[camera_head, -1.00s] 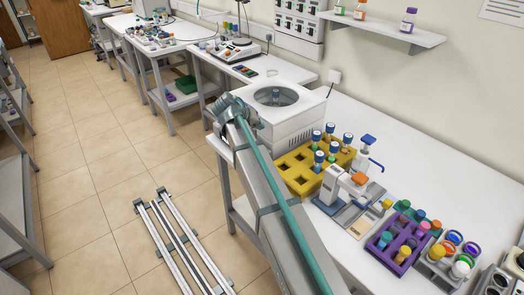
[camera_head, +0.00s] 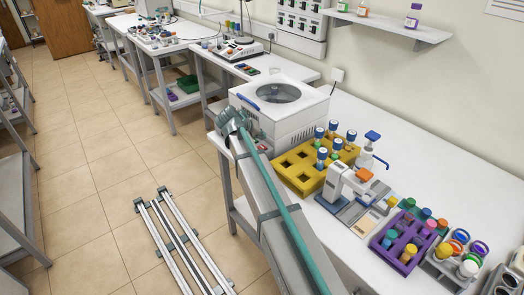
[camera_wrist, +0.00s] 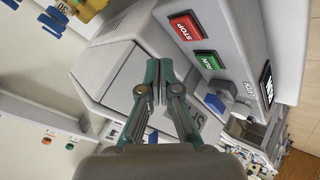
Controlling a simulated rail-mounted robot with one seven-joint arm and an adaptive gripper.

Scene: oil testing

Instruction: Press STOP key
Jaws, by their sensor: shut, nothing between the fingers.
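The white machine (camera_head: 315,103) with a round window in its top stands on the bench beside my arm in the head view. In the wrist view, its slanted control panel carries the red STOP key (camera_wrist: 186,26), the green RUN key (camera_wrist: 208,61) and a blue knob (camera_wrist: 215,102). My gripper (camera_wrist: 160,66) is shut and empty. Its fingertips appear left of and below the STOP key in the wrist view, seemingly apart from it. In the head view, my gripper's end (camera_head: 232,122) is at the machine's front left, partly hiding the panel.
A yellow rack (camera_head: 290,168) with blue-capped tubes stands right of the machine. A white dispenser (camera_head: 345,184) and a purple rack (camera_head: 385,236) stand farther along the bench. Floor rails (camera_head: 180,245) lie at the left, with open tiled floor around them.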

